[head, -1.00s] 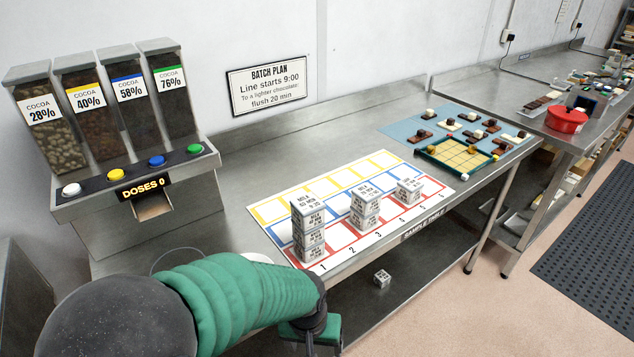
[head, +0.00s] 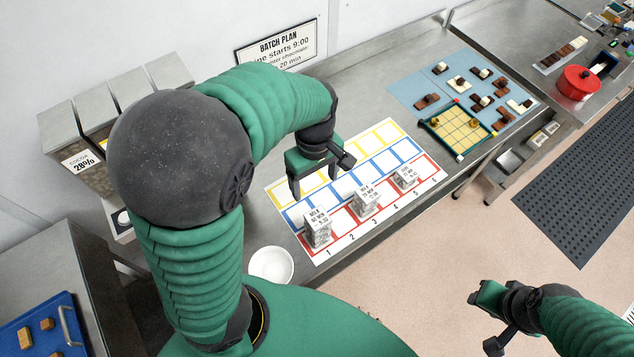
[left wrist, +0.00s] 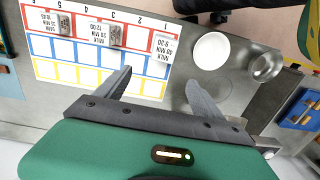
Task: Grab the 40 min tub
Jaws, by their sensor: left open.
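The 40 min tub (left wrist: 160,53) tops the tall stack of silvery labelled tubs (head: 317,229) on column 1 of the mat; its label is readable in the left wrist view. My left gripper (head: 315,184) is open and empty above the mat, behind the stack in the head view. In the left wrist view its two fingers (left wrist: 158,80) are spread, with the stack past their tips. A 20 min tub (left wrist: 115,35) is around column 3, and another tub (left wrist: 66,25) is around column 5. My right gripper (head: 481,316) is at lower right, away from the table; its jaw is unclear.
The mat (head: 390,205) has red, blue and yellow squares. A white bowl (head: 271,265) stands near the stack at the table's front. Cocoa dispensers (head: 85,165) are partly hidden behind my left arm. A yellow grid tray (head: 462,127) and chocolates lie farther along.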

